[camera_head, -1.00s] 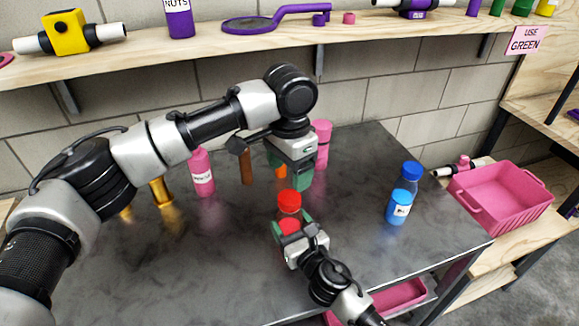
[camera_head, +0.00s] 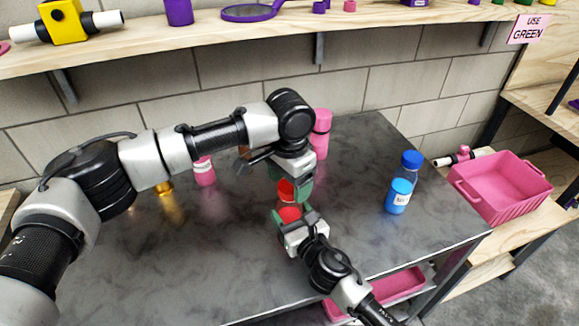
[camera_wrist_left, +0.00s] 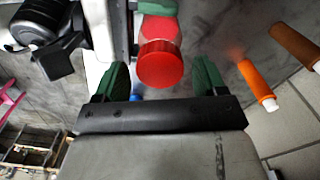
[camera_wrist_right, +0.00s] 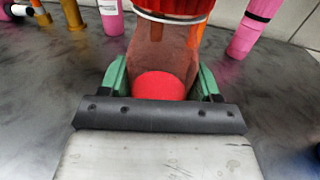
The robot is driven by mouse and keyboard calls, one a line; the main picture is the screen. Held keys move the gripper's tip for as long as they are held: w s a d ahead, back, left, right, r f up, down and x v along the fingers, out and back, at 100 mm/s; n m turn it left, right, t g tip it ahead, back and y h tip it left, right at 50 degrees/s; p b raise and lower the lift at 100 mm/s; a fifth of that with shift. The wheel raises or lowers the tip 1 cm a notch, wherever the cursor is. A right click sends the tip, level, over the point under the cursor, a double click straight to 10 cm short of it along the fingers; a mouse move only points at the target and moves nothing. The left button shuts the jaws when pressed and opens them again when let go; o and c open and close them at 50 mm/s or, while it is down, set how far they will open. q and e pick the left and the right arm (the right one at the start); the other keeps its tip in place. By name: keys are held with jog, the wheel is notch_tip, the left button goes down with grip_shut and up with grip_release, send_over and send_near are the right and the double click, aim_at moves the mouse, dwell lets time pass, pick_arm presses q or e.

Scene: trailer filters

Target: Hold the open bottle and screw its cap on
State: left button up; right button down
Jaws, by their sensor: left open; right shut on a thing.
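My right gripper (camera_head: 291,222) is shut on a red bottle, whose translucent reddish body (camera_wrist_right: 118,62) stands between its fingers in the right wrist view. A smooth red round patch shows low on the body. The ribbed red cap (camera_wrist_right: 180,5) sits at the bottle's top above a pale ring; I cannot tell how tight it is. In the left wrist view the round cap (camera_wrist_left: 162,66) lies between the spread green fingers of my left gripper (camera_wrist_left: 157,82), with a gap on each side. In the head view the left gripper (camera_head: 288,187) is at the cap (camera_head: 286,191), above the right gripper.
A pink bottle (camera_head: 204,171) and a gold object (camera_head: 165,188) stand to the left on the grey table. A taller pink bottle (camera_head: 320,140) stands behind. A pink crate (camera_head: 505,205) is beyond the table's right edge.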

pick_arm(q)
jog(key=shift+f, duration=0.55)
jog(key=c, duration=0.9)
jog(key=shift+c, duration=0.2)
jog(key=o, duration=1.1)
